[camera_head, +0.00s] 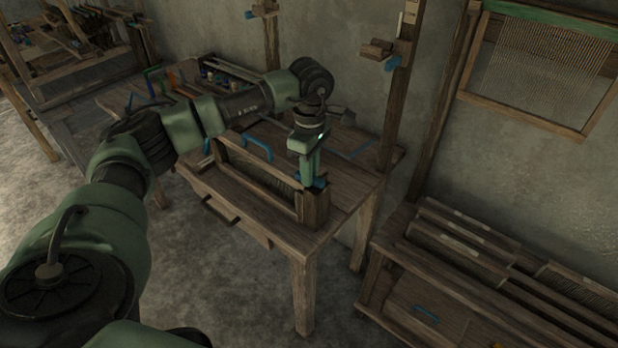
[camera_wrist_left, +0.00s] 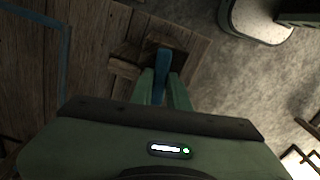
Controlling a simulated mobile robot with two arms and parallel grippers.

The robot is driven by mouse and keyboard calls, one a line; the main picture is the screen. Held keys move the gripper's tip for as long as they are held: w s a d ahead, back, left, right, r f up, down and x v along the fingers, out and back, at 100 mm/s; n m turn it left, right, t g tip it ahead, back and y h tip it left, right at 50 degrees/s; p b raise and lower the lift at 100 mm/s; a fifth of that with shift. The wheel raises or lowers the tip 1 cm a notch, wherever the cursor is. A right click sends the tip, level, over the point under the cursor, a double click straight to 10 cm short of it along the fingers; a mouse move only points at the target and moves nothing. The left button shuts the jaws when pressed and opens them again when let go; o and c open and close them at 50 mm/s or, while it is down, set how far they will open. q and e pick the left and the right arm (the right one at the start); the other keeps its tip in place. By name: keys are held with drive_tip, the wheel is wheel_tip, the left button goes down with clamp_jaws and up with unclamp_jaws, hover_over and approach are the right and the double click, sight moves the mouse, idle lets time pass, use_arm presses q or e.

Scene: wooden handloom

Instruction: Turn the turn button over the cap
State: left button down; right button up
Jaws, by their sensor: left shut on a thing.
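My left gripper (camera_head: 314,178) points down at the near right corner of the wooden table, over the end post (camera_head: 312,208) of a wooden frame. It is shut on a small blue turn button (camera_head: 320,183) at the top of that post. In the left wrist view the blue turn button (camera_wrist_left: 163,63) shows as a bar between the two fingers (camera_wrist_left: 164,88), with its far end clear of them. Dark wood (camera_wrist_left: 126,62) shows beside and under it. I cannot make out the cap as a separate piece. My right gripper is not in view.
The table (camera_head: 345,188) carries the long frame and a blue handle (camera_head: 257,143) behind it. A wooden rack (camera_head: 450,255) stands to the right. A wall post (camera_head: 400,100) rises behind the table. The floor (camera_head: 225,290) in front is bare.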

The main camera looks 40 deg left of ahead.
use_arm(q)
drive_tip(key=shift+w+r+m+b, duration=0.1)
drive_tip(key=shift+w+m+b, duration=0.25)
drive_tip(key=shift+m, duration=0.65)
drive_tip(key=c, duration=1.4)
unclamp_jaws()
drive_tip(key=shift+s, duration=0.1)
drive_tip(key=shift+o, duration=0.2)
wheel_tip(320, 180, up, 8)
drive_tip(key=shift+f+b, duration=0.1)
drive_tip(key=shift+b, duration=0.5)
